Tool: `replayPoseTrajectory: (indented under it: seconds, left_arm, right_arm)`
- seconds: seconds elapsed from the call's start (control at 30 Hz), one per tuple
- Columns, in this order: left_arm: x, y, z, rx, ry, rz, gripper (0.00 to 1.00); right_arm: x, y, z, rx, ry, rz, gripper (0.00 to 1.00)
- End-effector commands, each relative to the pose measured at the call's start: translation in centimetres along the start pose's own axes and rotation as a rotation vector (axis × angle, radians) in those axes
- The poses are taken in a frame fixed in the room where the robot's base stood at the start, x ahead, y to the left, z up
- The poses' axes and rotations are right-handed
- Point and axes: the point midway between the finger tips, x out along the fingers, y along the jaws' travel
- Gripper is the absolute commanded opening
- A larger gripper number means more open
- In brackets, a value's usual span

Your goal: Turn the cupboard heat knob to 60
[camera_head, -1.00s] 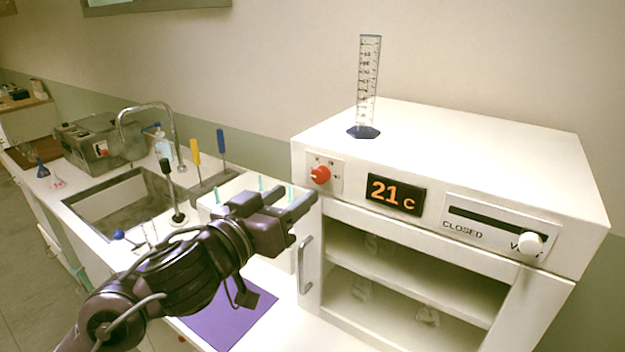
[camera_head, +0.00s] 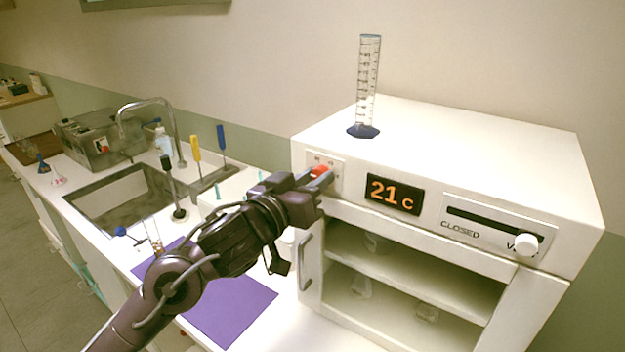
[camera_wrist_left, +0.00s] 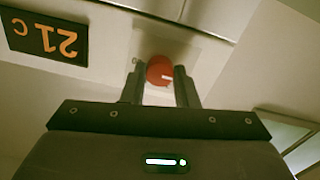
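The heat knob (camera_head: 320,171) is a red round knob on a small white panel at the upper left of the cupboard front (camera_head: 335,205). The orange display (camera_head: 394,195) to its right reads 21 C. My left gripper (camera_head: 316,181) is at the knob and partly hides it. In the left wrist view the knob (camera_wrist_left: 160,70), with a pale mark, sits between the two fingertips of my left gripper (camera_wrist_left: 159,75). The fingers are spread on either side of it; firm contact is not clear. The display shows upside down there (camera_wrist_left: 46,38). My right gripper is out of view.
A graduated cylinder (camera_head: 368,85) stands on the cupboard top. A vent slider with a white knob (camera_head: 526,245) is at the right of the front. The shelves below hold small pale items. A sink (camera_head: 115,200) and a purple mat (camera_head: 240,305) are at left.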

Motion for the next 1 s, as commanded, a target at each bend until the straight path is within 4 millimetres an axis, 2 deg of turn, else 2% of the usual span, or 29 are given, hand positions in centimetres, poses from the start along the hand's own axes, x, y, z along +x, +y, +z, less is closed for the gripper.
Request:
replayPoseTrajectory:
  seconds: [0.03, 0.13, 0.57, 1.0]
  left_arm:
    - [0.0, 0.0, 0.0, 0.0, 0.0, -0.001, 0.16]
    - [0.0, 0.0, 0.0, 0.0, 0.0, -0.001, 0.04]
    - [0.0, 0.0, 0.1, 0.1, -0.001, -0.001, 0.04]
    - [0.0, -0.1, 0.2, 0.482, -0.001, 0.0, 0.04]
  right_arm:
    - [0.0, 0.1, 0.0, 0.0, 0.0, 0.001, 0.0]
    - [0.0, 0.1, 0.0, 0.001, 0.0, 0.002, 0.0]
    - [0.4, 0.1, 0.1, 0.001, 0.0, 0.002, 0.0]
    - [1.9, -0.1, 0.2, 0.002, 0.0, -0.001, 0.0]
